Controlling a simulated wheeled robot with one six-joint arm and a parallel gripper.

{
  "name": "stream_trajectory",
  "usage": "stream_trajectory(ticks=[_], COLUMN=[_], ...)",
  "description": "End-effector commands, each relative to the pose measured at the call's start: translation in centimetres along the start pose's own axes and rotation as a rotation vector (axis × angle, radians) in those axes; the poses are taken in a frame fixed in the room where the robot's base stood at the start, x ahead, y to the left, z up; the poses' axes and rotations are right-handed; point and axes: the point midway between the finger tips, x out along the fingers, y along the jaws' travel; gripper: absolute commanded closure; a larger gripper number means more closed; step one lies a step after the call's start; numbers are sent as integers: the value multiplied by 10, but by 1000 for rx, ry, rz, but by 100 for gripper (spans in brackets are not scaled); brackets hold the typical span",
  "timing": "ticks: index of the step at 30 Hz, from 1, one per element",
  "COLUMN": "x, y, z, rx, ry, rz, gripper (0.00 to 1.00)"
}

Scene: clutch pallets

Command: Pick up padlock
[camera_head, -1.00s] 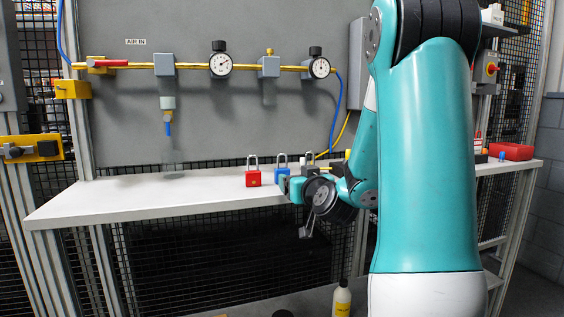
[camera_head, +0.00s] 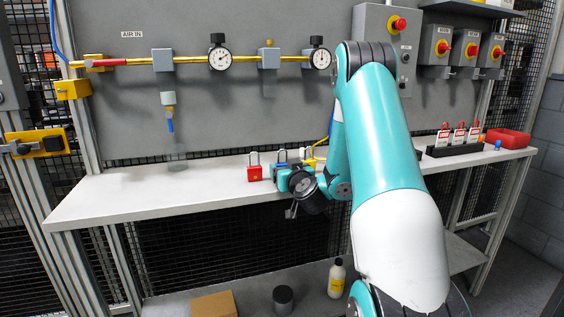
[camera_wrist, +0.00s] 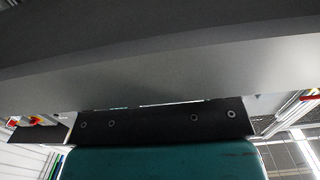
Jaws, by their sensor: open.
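A red padlock (camera_head: 254,173) stands on the grey bench with its shackle up. A blue padlock (camera_head: 281,165) stands to its right, partly hidden by my wrist. A yellow padlock (camera_head: 308,159) shows further right behind my arm. My gripper (camera_head: 291,212) is in front of the bench's front edge, below and right of the red padlock, and apart from it. It is open and looks empty; its fingers are small in the head view. The wrist view shows a broad grey surface, a dark strip and a teal part of mine, with no padlock.
The bench (camera_head: 120,199) is clear to the left. Several red-tagged items stand in a black rack (camera_head: 455,149) at the right, near a red bin (camera_head: 509,138). A brass pipe with gauges (camera_head: 220,60) runs above. Below are a bottle (camera_head: 337,279) and a cardboard box (camera_head: 214,304).

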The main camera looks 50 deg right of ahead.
Motion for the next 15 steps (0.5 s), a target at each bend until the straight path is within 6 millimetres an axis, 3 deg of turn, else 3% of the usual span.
stream_trajectory(ticks=[1,7,15], x=[6,25,35], y=[-2,-3,-3], z=[-8,-7,-1], rx=[1,1,0], ry=[-3,-2,0], rz=[-3,-1,-1], gripper=[23,23,23])
